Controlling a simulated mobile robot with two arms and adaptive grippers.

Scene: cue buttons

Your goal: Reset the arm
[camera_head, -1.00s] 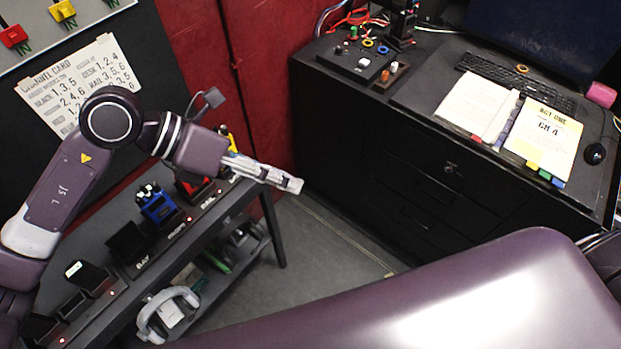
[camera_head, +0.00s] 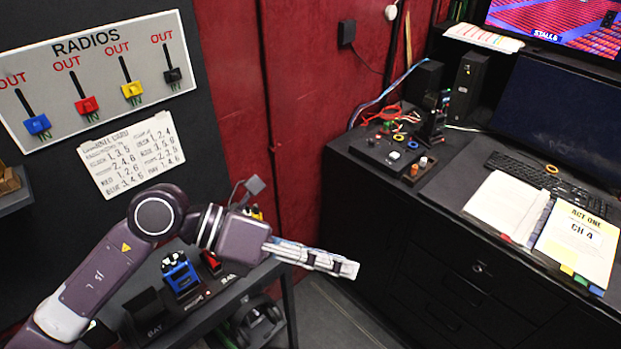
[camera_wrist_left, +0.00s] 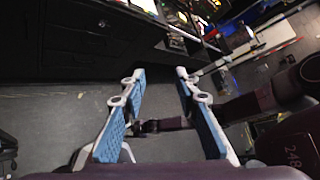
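My left arm comes in from the lower left in the head view, with its elbow bent and its forearm reaching right. My left gripper (camera_head: 350,268) points right, in the air beyond the end of the low shelf and short of the black cabinet. In the left wrist view my left gripper (camera_wrist_left: 160,75) has its two blue-padded fingers wide apart, with nothing between them. The floor shows past them. My right gripper is not seen in either view.
A low shelf (camera_head: 215,300) with a blue radio (camera_head: 180,273) lies behind and below my left arm. A radio board (camera_head: 103,78) hangs on the wall. A black cabinet (camera_head: 400,235) stands right, with a button box (camera_head: 393,148) and open binder (camera_head: 507,207) on top.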

